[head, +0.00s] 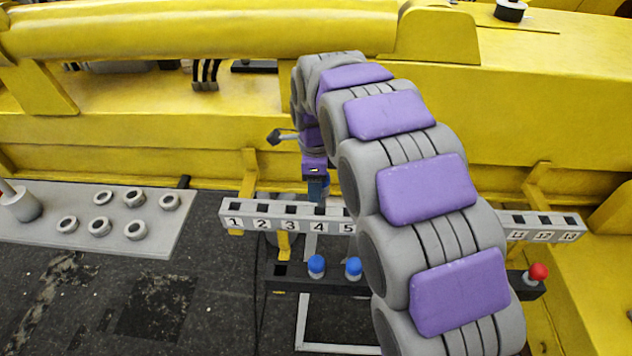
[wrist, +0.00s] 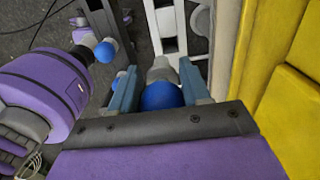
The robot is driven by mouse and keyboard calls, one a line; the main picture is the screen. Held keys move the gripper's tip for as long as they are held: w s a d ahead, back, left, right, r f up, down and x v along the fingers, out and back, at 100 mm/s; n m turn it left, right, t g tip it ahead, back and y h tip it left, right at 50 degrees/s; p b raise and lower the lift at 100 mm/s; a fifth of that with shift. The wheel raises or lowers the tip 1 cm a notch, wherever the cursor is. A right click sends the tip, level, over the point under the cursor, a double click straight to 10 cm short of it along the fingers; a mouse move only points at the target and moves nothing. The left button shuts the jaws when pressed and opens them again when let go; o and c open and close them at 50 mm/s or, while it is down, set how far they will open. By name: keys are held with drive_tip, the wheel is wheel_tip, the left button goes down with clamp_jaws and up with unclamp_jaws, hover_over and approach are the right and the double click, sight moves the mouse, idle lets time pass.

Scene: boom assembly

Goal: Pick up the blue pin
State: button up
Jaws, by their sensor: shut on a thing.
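A blue pin (wrist: 162,97) with a round blue head and a grey body sits between the two blue-grey fingers of my gripper (wrist: 158,92) in the wrist view. The fingers are shut on it. In the head view my gripper (head: 317,188) is above the numbered rail, near slots 3 to 5, and the pin it holds cannot be made out there. Two other blue pins, a left one (head: 316,266) and a right one (head: 353,268), stand in the lower dark rack. Part of that rack is hidden behind my arm.
The numbered rail (head: 262,216) runs across the front of the yellow boom (head: 200,130). The lower dark rack (head: 296,288) has an empty hole at its left end and a red pin (head: 538,272) at its right. A grey plate (head: 165,238) at left bears several rings.

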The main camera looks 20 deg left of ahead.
drive_tip(key=shift+s+d+r, duration=0.65)
drive_tip(key=shift+s+d, duration=0.95)
drive_tip(key=shift+s, duration=5.45)
wheel_tip(320, 180, up, 7)
drive_tip(key=p, duration=0.3)
drive_tip(key=shift+a+r+p, duration=0.15)
drive_tip(key=shift+r+p, duration=0.05)
drive_tip(key=shift+p, duration=0.1)
